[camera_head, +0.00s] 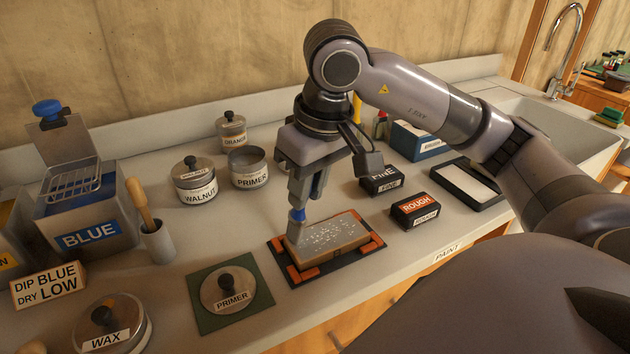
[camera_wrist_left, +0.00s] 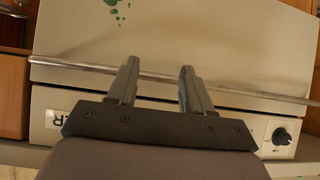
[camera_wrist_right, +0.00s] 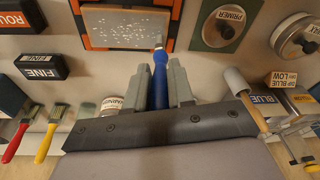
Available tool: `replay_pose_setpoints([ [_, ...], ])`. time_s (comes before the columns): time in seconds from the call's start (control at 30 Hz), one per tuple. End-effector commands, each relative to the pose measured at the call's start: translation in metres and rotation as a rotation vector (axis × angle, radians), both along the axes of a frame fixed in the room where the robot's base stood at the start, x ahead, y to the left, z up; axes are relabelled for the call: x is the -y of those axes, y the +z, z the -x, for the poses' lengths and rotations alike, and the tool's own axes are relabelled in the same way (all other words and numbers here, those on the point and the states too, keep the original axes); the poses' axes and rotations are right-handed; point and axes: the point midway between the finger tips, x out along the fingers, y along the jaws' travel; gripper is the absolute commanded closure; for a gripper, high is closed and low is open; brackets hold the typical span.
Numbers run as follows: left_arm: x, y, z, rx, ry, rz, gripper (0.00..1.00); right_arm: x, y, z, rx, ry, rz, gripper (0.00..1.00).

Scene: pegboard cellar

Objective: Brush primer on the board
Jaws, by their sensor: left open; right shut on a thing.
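The board (camera_head: 345,232) lies flat in a black holder with orange corners (camera_head: 281,268) on the counter. White specks cover its upper face; it also shows in the right wrist view (camera_wrist_right: 110,30). My right gripper (camera_head: 304,196) is shut on a blue-handled brush (camera_wrist_right: 160,82), which points down at the board's edge nearest the primer lid. I cannot tell whether the bristles touch. The open primer jar (camera_head: 249,180) stands behind, to the left. Its lid (camera_head: 228,299) lies on a green mat (camera_head: 262,297). My left gripper (camera_wrist_left: 157,85) is open and empty, away from the counter.
Left are a blue tin (camera_head: 90,238), a cup with a wooden-handled tool (camera_head: 158,243) and the wax tin (camera_head: 85,330). The walnut jar (camera_head: 197,192) stands beside the primer jar. Fine (camera_head: 380,187) and rough (camera_head: 415,218) blocks lie right. A beige appliance (camera_wrist_left: 200,35) faces my left gripper.

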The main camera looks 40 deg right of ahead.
Motion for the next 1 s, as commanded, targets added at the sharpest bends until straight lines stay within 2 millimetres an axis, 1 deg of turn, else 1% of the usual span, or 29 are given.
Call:
replay_pose_setpoints([
  [0.03,0.000,0.001,0.000,0.000,0.000,0.000,0.50,-0.005,0.001,-0.001,-0.001,0.003,-0.001,1.00],
  [0.1,0.000,0.002,0.000,0.000,0.000,0.000,0.50,-0.008,0.001,-0.002,0.000,0.001,-0.001,1.00],
  [0.2,0.000,0.001,0.000,0.000,0.000,0.000,0.50,-0.008,0.000,-0.002,0.000,0.000,0.000,1.00],
  [0.47,0.000,-0.010,0.000,0.000,0.000,0.000,0.50,0.007,-0.002,0.001,0.002,-0.003,0.001,1.00],
  [0.67,0.000,-0.012,0.000,-0.001,0.000,0.000,0.50,0.013,-0.001,0.003,0.000,-0.001,0.001,1.00],
  [0.9,0.000,-0.020,0.000,-0.001,0.000,0.000,0.50,0.027,0.000,0.006,0.001,-0.002,0.001,1.00],
  [1.0,0.000,-0.020,0.000,-0.001,0.000,0.000,0.50,0.029,0.001,0.007,0.002,-0.001,0.000,1.00],
])
